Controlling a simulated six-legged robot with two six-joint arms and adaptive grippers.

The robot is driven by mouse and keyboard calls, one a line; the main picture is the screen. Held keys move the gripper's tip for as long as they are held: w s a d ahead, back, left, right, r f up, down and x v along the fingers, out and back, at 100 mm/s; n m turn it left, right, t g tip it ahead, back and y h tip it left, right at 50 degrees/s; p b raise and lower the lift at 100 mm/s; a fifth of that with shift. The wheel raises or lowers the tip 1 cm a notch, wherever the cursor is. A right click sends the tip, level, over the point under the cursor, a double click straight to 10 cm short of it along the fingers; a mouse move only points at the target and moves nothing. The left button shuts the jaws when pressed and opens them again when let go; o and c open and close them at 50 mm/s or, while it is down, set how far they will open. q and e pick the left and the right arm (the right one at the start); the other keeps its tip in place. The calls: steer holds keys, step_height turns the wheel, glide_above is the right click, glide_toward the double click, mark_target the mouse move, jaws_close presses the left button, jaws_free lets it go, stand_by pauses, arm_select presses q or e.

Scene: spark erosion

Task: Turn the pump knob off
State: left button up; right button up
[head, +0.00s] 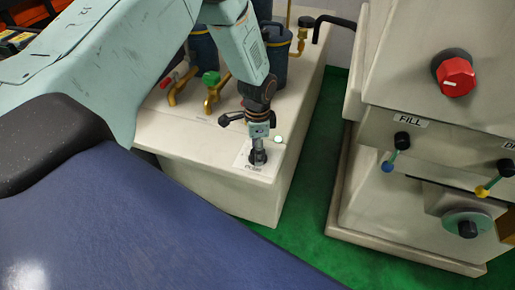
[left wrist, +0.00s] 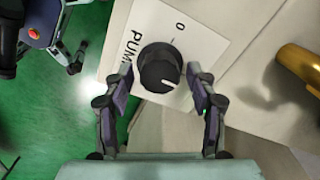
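The pump knob is a round black knob (left wrist: 160,68) with a white pointer mark, on a white plate (left wrist: 190,30) lettered "PUM..." and "0". In the left wrist view it sits just beyond and between the fingertips of my left gripper (left wrist: 160,84). The fingers are spread apart, one on each side of the knob, and I see no clear contact. In the head view the same gripper (head: 258,142) points down at the knob (head: 257,157) on top of the cream cabinet (head: 225,195), partly covering it. My right gripper is in neither view.
Brass pipes (head: 212,97) with a green valve handle (head: 210,78) and blue canisters (head: 274,55) stand behind on the cabinet. At right is a machine with a red knob (head: 456,76) and a "FILL" lever (head: 394,155). Green floor (head: 300,215) separates the two.

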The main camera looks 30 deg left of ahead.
arm_select(q)
steer(key=shift+w+d, duration=0.1)
steer(key=shift+d, duration=0.05)
steer(key=c, duration=0.9)
steer(key=shift+r+n, duration=0.1)
steer(key=shift+n, duration=0.2)
steer(key=n+p, duration=0.2)
steer(key=shift+n, duration=0.4)
steer(key=n+p, duration=0.3)
steer(key=n, duration=0.2)
steer(key=n+p, duration=0.2)
steer(key=n, duration=0.3)
steer(key=shift+n+p, duration=0.9)
steer(key=shift+n, duration=1.4)
